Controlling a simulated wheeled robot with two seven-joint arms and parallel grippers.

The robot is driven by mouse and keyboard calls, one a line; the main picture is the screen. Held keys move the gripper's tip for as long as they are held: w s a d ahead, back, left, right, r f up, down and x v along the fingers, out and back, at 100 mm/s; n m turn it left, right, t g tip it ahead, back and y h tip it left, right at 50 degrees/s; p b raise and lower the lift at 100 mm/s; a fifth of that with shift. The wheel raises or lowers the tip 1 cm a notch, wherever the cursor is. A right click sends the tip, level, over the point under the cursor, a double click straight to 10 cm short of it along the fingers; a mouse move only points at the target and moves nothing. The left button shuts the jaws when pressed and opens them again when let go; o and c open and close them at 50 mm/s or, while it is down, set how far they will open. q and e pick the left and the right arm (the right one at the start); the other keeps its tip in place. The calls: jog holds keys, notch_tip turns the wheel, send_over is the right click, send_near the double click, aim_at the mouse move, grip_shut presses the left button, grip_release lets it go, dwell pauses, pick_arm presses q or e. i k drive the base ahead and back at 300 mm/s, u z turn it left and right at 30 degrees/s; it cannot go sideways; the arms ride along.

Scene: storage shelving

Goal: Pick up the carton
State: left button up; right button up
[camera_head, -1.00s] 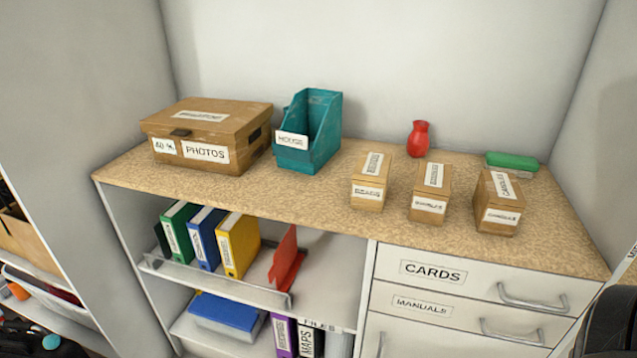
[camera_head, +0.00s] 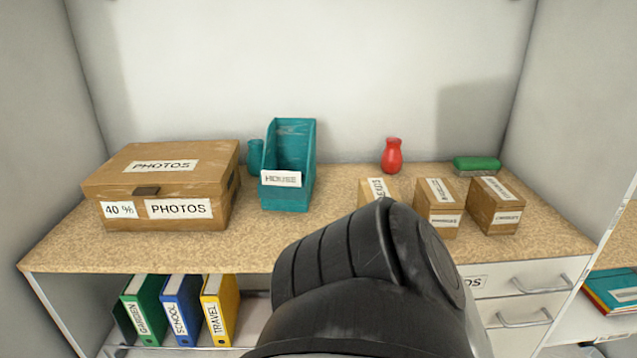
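Several brown cartons with white labels stand on the speckled countertop (camera_head: 260,240). The largest carton (camera_head: 190,181), labelled PHOTOS and 40 %, is closed at the left. Three small cartons stand at the right: one (camera_head: 375,189) partly hidden behind my dark arm, a middle one (camera_head: 437,213), and a right one (camera_head: 497,211). My arm rises from the bottom centre in front of the counter. No gripper fingers show in the head view, and no carton is visibly held.
A red vase (camera_head: 392,156) and a green-topped brush (camera_head: 477,165) are at the back. Binders (camera_head: 180,310) sit below. The counter's left front is clear.

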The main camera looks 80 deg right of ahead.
aim_at(435, 200)
jog(key=i, duration=0.35)
jog(key=z, duration=1.3)
